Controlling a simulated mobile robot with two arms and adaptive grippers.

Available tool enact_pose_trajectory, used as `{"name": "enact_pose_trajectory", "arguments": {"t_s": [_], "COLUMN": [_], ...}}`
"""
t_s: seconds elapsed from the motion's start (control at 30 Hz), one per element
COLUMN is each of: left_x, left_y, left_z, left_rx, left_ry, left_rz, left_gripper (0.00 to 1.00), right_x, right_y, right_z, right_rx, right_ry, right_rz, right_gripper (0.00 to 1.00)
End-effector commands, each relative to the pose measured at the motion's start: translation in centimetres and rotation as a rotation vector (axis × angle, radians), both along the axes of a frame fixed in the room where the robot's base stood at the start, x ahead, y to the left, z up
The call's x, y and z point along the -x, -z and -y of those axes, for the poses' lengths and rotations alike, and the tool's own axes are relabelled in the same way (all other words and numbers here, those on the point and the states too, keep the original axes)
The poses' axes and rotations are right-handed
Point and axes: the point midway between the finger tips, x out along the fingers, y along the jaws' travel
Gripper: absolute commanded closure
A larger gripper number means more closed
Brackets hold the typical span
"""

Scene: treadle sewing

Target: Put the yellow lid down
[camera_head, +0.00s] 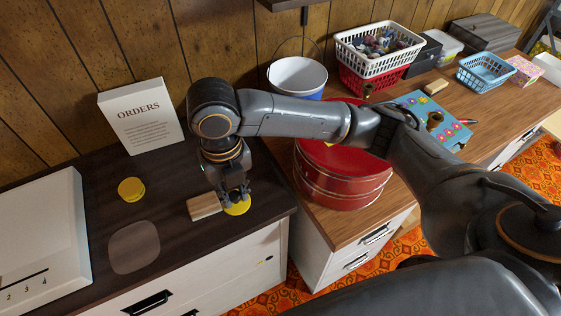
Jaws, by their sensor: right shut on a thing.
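The yellow lid (238,209) is at the tips of my right gripper (234,194), close over the dark cabinet top near its front right corner. My right gripper points down and is shut on the lid; its fingers hide part of it. I cannot tell whether the lid touches the surface. A second round yellow thing (131,189) stands farther left on the same top. My left gripper is not in view.
A light wooden block (204,207) lies just left of the lid. A grey rounded patch (134,247) marks the dark top (183,238). An ORDERS sign (142,115) stands behind. A white machine (40,245) fills the left; red round tins (343,172) stand right.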

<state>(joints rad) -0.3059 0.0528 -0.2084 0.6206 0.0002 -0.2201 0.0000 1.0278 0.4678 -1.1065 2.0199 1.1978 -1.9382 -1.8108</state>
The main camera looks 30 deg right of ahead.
Motion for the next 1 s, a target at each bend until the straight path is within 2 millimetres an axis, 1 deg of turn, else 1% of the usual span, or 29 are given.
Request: {"name": "enact_pose_trajectory", "arguments": {"t_s": [0.03,0.1,0.23,0.33,0.4,0.5,0.6,0.7,0.87,1.0], "left_x": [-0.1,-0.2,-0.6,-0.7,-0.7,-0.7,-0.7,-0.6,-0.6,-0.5], "left_y": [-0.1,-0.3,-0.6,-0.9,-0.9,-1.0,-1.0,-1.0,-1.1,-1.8], "left_z": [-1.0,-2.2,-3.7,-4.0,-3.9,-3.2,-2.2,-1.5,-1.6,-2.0], "left_rx": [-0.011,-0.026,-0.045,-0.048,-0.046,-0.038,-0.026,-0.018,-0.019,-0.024], "left_ry": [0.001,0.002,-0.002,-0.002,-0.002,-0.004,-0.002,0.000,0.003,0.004], "left_rz": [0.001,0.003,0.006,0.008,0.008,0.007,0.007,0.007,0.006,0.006], "left_gripper": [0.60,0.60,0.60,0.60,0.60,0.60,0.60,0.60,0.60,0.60], "right_x": [-0.8,-2.1,-4.8,-6.9,-7.8,-9.0,-9.8,-10.3,-10.9,-10.7], "right_y": [0.4,1.1,2.5,3.6,5.2,7.0,8.2,8.8,9.7,11.7], "right_z": [0.7,1.6,3.5,4.8,5.4,6.2,6.7,7.0,7.5,7.4], "right_rx": [0.003,0.003,0.005,0.004,0.003,0.003,0.002,0.001,0.003,0.003], "right_ry": [0.009,0.011,0.011,0.009,0.008,0.006,0.004,0.003,0.003,0.002], "right_rz": [-0.002,-0.003,-0.003,-0.003,-0.004,-0.004,-0.002,-0.001,0.000,-0.003], "right_gripper": [0.99,0.99,0.99,0.99,0.99,0.99,0.99,0.99,0.99,0.99]}}
